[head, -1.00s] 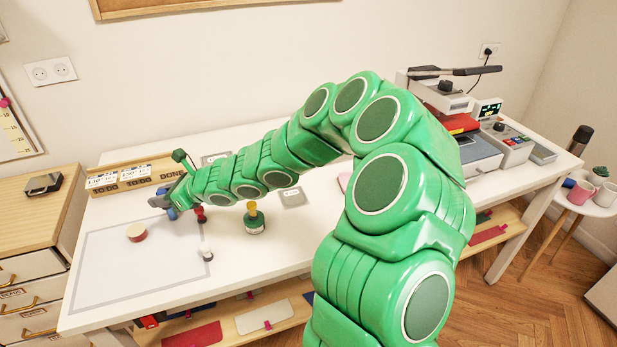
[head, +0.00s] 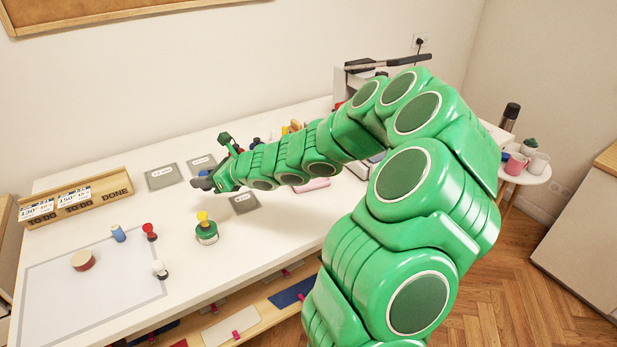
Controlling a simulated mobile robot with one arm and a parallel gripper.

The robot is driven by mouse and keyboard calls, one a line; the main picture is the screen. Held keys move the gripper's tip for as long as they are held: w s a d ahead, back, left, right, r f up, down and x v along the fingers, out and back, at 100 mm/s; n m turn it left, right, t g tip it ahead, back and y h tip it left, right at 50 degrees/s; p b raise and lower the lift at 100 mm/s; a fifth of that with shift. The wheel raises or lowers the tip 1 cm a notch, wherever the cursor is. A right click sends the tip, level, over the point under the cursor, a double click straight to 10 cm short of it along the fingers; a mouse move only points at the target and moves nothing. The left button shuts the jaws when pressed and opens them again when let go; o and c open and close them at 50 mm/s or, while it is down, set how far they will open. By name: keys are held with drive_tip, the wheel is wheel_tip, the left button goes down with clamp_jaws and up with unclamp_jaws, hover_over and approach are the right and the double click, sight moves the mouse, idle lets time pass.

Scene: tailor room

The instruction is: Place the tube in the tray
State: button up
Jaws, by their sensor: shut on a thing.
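My gripper (head: 203,184) is over the middle-left of the white table, with dark fingertips pointing left. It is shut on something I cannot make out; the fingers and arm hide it. I cannot tell which thing is the tube. Flat grey square trays or plates with labels lie on the table: one (head: 164,176) left of the gripper, one (head: 201,165) behind it, and one (head: 243,203) to its right, partly behind my arm. A small blue cylinder (head: 118,233) stands at the left, apart from the gripper.
A wooden holder (head: 114,196) marked TO DO and DONE stands back left. A pale mat (head: 85,300) holds a tape roll (head: 83,260). A red piece (head: 149,232), a white-black piece (head: 160,270) and a green pot with yellow top (head: 206,232) stand in front. Small coloured things sit behind my arm.

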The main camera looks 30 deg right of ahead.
drive_tip(key=s+d+m+t+h, duration=0.15)
drive_tip(key=s+d, duration=0.25)
drive_tip(key=d, duration=0.5)
drive_tip(key=s+d+r+m+h, duration=0.15)
drive_tip(key=s+d, duration=0.25)
drive_tip(key=d, duration=0.4)
drive_tip(key=s+d+m+t+h, duration=0.15)
drive_tip(key=s+d, duration=0.25)
drive_tip(key=d, duration=0.5)
drive_tip(key=w+d+f, duration=0.2)
drive_tip(key=w+f, duration=0.1)
drive_tip(key=w, duration=0.1)
drive_tip(key=w+d+f, duration=0.1)
drive_tip(key=w+f, duration=0.2)
drive_tip(key=w+d+f, duration=0.2)
drive_tip(key=w+f, duration=0.1)
drive_tip(key=w, duration=0.1)
drive_tip(key=shift+w+d, duration=0.35)
drive_tip(key=shift+w+d+f, duration=0.25)
drive_tip(key=shift+w+f, duration=0.3)
drive_tip(key=shift+f, duration=1.55)
drive_tip(key=shift+f, duration=0.15)
drive_tip(key=o, duration=1)
